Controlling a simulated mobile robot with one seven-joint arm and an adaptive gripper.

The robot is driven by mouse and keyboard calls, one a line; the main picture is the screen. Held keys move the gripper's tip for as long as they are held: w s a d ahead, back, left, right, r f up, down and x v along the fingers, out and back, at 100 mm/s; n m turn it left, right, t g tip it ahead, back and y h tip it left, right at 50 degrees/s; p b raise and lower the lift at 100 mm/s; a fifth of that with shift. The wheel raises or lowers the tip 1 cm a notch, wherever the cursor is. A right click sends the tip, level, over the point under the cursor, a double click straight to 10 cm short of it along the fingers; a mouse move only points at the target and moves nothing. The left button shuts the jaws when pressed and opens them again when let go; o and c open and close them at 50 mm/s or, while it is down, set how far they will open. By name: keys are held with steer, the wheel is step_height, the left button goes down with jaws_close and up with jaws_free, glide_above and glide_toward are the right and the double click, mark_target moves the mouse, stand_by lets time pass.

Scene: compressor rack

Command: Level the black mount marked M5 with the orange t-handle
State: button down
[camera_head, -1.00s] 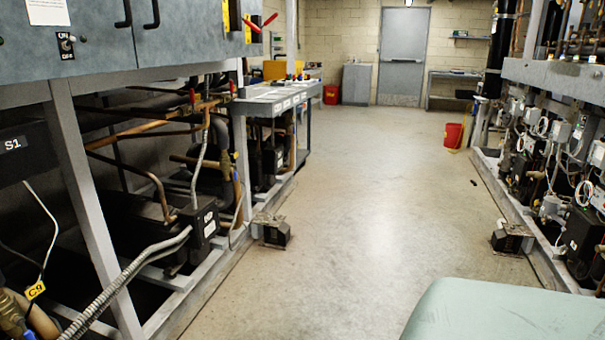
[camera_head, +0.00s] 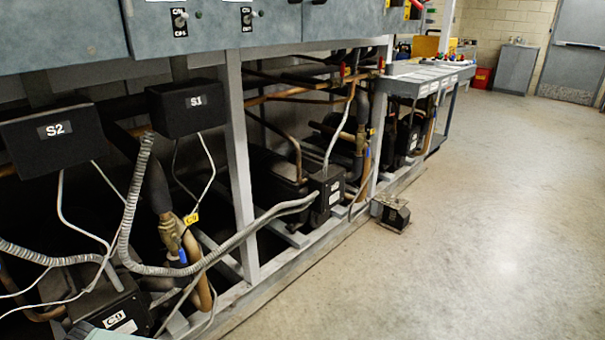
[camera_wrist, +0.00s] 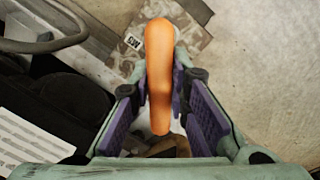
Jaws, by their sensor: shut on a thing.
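The orange t-handle (camera_wrist: 160,75) is between the purple finger pads of my gripper (camera_wrist: 168,100) in the wrist view, and the gripper is shut on it. The handle's grip runs up the picture, and its lower part is hidden. A label reading M5 (camera_wrist: 133,41) shows on a worn metal plate (camera_wrist: 182,48) just beyond the handle. The handle covers part of this plate, and the mount's black body is hard to make out. In the head view a small black mount with a metal plate (camera_head: 390,212) is on the floor by the rack's frame. Its marking is unreadable there.
The compressor rack (camera_head: 243,170) fills the left of the head view, with pipes, cables and black boxes marked S1 (camera_head: 187,107) and S2 (camera_head: 52,135). A hose-like loop (camera_wrist: 45,42) is at the wrist view's upper left. Open floor (camera_head: 480,240) lies to the right.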

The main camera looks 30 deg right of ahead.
steer(key=p, duration=0.2)
steer(key=shift+a+r+m+p, duration=0.1)
steer(key=shift+r+m+p, duration=0.2)
steer(key=shift+p, duration=0.05)
steer(key=shift+w+a+r+m+p, duration=0.1)
steer(key=shift+m+p, duration=0.2)
steer(key=shift+p, duration=1)
steer(key=shift+s+d+f+m+p, duration=0.2)
steer(key=shift+s+f+m+p, duration=0.05)
steer(key=shift+f+m+p, duration=0.1)
